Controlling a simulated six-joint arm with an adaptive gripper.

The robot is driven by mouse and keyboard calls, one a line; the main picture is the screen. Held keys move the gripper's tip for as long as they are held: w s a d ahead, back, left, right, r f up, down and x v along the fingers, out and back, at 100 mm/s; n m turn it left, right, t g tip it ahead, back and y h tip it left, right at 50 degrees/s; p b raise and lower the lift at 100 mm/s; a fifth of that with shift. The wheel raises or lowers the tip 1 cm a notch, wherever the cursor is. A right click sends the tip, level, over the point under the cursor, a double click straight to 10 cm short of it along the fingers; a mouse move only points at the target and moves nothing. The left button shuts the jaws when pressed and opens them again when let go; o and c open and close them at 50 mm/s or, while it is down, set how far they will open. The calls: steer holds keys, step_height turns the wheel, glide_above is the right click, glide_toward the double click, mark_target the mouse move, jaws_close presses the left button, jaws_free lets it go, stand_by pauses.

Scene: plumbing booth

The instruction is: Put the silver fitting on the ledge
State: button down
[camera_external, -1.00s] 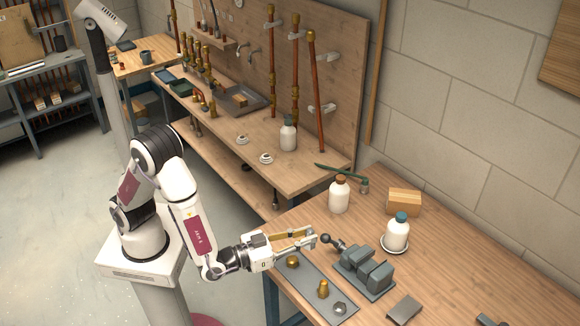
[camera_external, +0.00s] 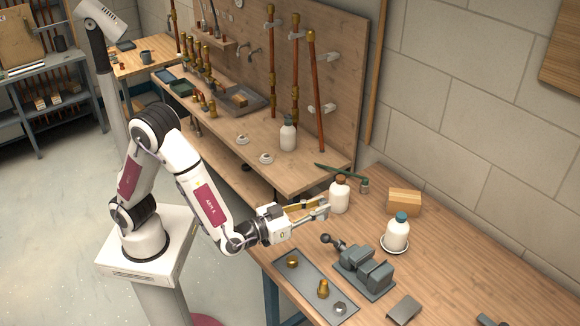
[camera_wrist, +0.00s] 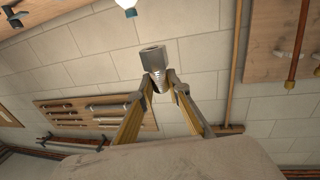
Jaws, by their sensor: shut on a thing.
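My gripper (camera_external: 320,208) is raised above the left edge of the near workbench (camera_external: 475,262), pointing right towards the wall. In the wrist view my gripper (camera_wrist: 160,80) is shut on the silver fitting (camera_wrist: 153,58), a grey piece with a threaded part, held between the fingertips. In the external view the fitting is too small to make out clearly at the fingers. A small wooden shelf (camera_external: 214,38) is fixed to the back panel; I cannot tell whether it is the ledge.
A white bottle with a brown cap (camera_external: 339,196) stands just beyond my fingers. A grey vise (camera_external: 365,270) and a tray (camera_external: 305,284) with brass pieces and a silver nut (camera_external: 340,308) lie below. A teal-capped bottle (camera_external: 397,232) and a wooden block (camera_external: 404,202) stand further right.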

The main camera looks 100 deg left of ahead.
steer(key=w+a+n+g+y, duration=0.2)
steer(key=a+n+g+y, duration=0.2)
steer(key=a, duration=2.3)
steer(key=s+a+n+g+y, duration=0.15)
steer(key=s+a, duration=0.35)
steer(key=a, duration=0.7)
steer(key=s+a+n+g+y, duration=0.1)
steer(key=s+a+g, duration=0.3)
steer(key=a, duration=0.7)
step_height(320, 180, down, 16)
steer(key=s+t, duration=0.1)
steer(key=shift+t, duration=0.35)
steer(key=shift+s+r, duration=0.1)
steer(key=shift+f, duration=3.1)
steer(key=shift+f, duration=0.1)
steer(key=shift+f, duration=1.8)
